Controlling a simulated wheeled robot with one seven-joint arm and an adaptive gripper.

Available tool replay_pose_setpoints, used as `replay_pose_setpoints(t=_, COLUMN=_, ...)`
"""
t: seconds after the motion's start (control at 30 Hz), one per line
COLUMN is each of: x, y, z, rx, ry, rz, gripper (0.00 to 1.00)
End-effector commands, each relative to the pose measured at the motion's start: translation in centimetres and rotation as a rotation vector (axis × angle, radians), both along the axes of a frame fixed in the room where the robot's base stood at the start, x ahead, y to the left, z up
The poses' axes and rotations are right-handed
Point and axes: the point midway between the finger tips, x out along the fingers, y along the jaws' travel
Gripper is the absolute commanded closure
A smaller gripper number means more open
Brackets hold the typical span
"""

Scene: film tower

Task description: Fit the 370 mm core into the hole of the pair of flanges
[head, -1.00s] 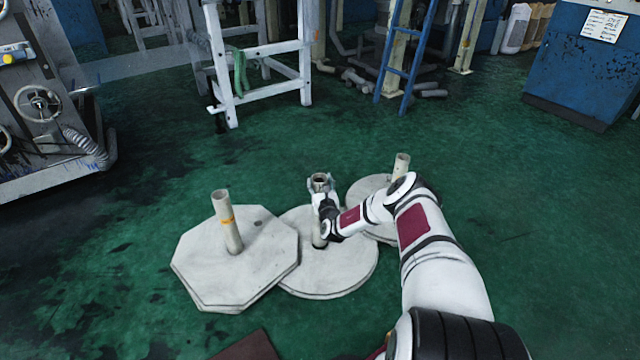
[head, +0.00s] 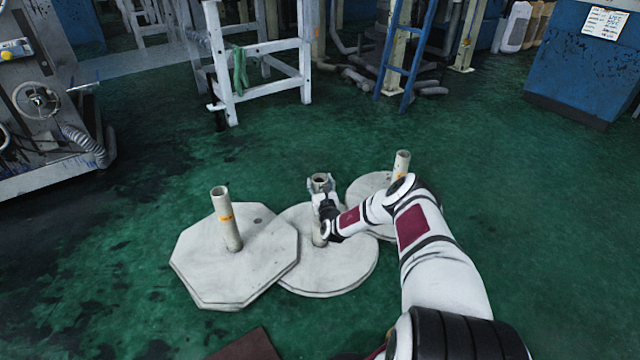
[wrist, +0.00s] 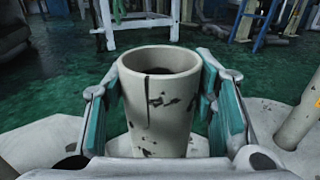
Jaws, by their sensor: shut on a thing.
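My gripper (head: 322,187) is shut on an upright, hollow, off-white core (head: 320,178) over the middle round flanges. In the wrist view my gripper's fingers (wrist: 160,105) press on both sides of the core (wrist: 158,120), whose open top and dark scuffs show. The middle pair of round flanges (head: 330,275) lies flat on the floor beneath. The core's lower part shows below my gripper and meets the flange area. The hole is hidden, so I cannot tell how deep the core sits.
An octagonal flange pair (head: 215,280) with an upright core (head: 228,222) lies at the left. Another round flange pair (head: 362,190) with a core (head: 401,165) lies behind at the right. A white frame stand (head: 262,50) stands farther back.

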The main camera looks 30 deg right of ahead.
Motion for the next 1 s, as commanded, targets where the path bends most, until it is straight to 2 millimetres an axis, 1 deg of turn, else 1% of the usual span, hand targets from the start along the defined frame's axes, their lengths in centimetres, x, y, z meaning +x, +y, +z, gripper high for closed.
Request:
replay_pose_setpoints(t=0.9, x=0.1, y=0.0, z=-1.5, rx=-0.001, ry=-0.003, rz=0.0, gripper=1.0)
replay_pose_setpoints(t=0.93, x=0.1, y=0.0, z=-1.5, rx=-0.001, ry=-0.003, rz=0.0, gripper=0.44)
replay_pose_setpoints(t=0.97, x=0.1, y=0.0, z=-1.5, rx=-0.001, ry=-0.003, rz=0.0, gripper=0.37)
replay_pose_setpoints(t=1.0, x=0.1, y=0.0, z=-1.5, rx=-0.001, ry=-0.003, rz=0.0, gripper=0.28)
